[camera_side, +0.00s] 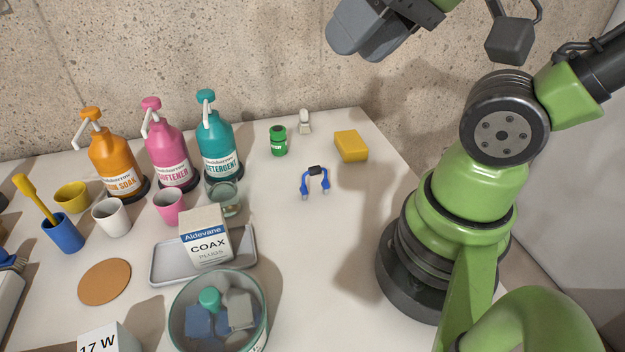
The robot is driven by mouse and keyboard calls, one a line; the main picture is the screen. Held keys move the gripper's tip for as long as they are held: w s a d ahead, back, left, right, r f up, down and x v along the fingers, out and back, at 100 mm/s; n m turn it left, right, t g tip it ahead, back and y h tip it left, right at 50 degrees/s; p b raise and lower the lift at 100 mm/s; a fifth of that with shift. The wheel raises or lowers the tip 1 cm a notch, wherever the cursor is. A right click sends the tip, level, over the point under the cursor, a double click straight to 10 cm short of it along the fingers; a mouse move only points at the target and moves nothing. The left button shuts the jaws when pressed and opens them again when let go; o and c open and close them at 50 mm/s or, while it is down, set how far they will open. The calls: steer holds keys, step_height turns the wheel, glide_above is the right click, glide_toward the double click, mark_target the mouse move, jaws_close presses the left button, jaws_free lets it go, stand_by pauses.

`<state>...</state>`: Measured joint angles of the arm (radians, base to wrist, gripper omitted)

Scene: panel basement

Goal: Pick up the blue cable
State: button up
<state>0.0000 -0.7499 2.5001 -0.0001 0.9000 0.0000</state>
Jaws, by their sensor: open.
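The blue cable (326,182) lies on the white table, right of the middle of the picture. My gripper (362,27) shows as a grey, blocky end at the top edge, partly cut off by the frame. It is open, high above the table and well apart from the cable. No object shows in it.
A green jar (278,141), a small white item (305,122) and a yellow sponge (351,146) stand behind the cable. Left are pump bottles, cups, a COAX box (206,237) on a grey tray (164,271), and a glass bowl (262,325). The table around the cable is clear.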

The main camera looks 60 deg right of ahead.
steer(key=shift+o, duration=0.6)
